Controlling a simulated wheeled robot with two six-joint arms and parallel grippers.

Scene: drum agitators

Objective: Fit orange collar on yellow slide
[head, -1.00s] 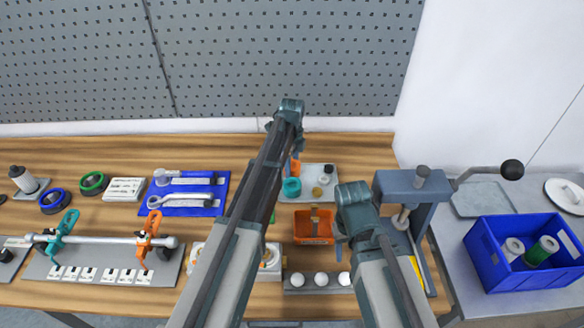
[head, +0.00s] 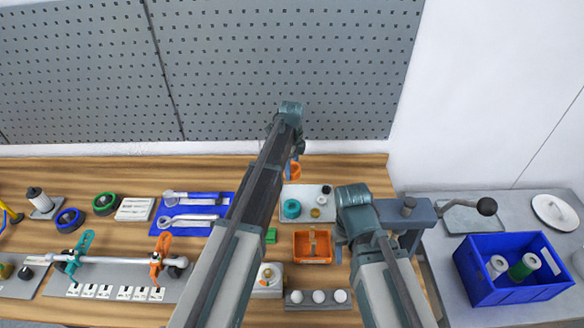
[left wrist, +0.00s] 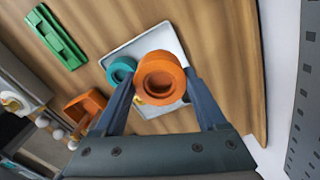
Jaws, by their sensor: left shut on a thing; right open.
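The orange collar (left wrist: 160,77) is a thick ring with a round hole. My left gripper (left wrist: 158,84) is shut on it, with a finger on each side. In the head view the collar (head: 295,170) is partly hidden by my left gripper (head: 294,158), above the back of the table. A yellow part (head: 9,212) is cut off by the left edge of the head view; I cannot tell whether it is the yellow slide. My right gripper (head: 338,252) is open and empty beside the orange bin, partly hidden by its own arm.
A grey tray (head: 322,191) with a teal ring (head: 291,208) lies below the collar. An orange bin (head: 312,260) stands in front. A rod with teal and orange clamps (head: 120,261) lies left. A lever press (head: 410,213) and blue crate (head: 517,292) stand right.

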